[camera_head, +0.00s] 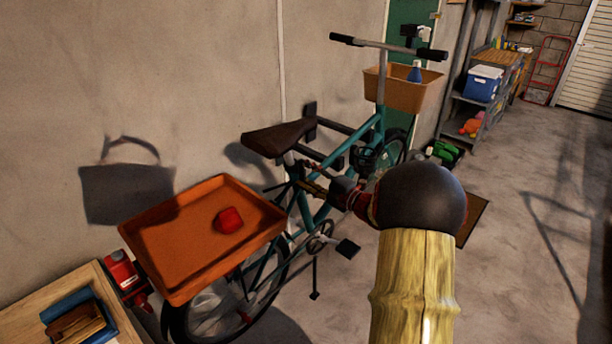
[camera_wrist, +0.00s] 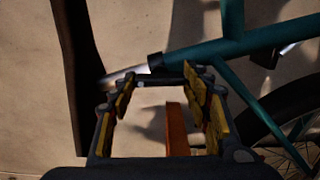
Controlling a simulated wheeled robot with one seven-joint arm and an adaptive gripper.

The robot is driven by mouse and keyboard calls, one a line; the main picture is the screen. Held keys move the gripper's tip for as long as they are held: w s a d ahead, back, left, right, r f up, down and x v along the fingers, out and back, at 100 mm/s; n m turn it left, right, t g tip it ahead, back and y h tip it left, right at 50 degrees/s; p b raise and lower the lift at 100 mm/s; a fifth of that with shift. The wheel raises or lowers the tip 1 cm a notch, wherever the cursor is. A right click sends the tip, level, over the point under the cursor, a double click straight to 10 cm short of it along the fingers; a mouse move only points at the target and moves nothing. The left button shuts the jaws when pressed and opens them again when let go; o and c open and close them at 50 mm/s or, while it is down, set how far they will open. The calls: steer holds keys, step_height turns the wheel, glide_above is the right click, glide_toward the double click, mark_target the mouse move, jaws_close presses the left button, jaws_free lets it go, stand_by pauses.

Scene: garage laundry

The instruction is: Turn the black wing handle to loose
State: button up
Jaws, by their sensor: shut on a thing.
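The teal bicycle (camera_head: 372,138) stands along the wall, with its dark brown saddle (camera_head: 277,138) on a silver seat post (camera_wrist: 125,76). In the wrist view a black collar (camera_wrist: 156,63) sits where the post enters the teal frame tube (camera_wrist: 205,52). My gripper (camera_wrist: 163,82) is at the seat post just below this collar. Its yellow-padded fingers stand apart, with the dark bar of the black wing handle (camera_wrist: 165,78) spanning between the fingertips, and are shut on it. In the head view my gripper (camera_head: 308,186) is below the saddle; the handle cannot be made out there.
An orange tray (camera_head: 160,245) holding a red object (camera_head: 228,220) is over the rear wheel. A front basket (camera_head: 400,92) holds a blue bottle (camera_head: 415,72). A wooden table (camera_head: 25,310) is at lower left. The floor to the right (camera_head: 530,250) is clear.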

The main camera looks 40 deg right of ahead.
steer(key=shift+f+n, duration=0.1)
steer(key=shift+n, duration=0.5)
steer(key=o, duration=1.1)
steer(key=shift+o, duration=0.3)
steer(key=s, duration=1.2)
steer(key=shift+d, duration=0.45)
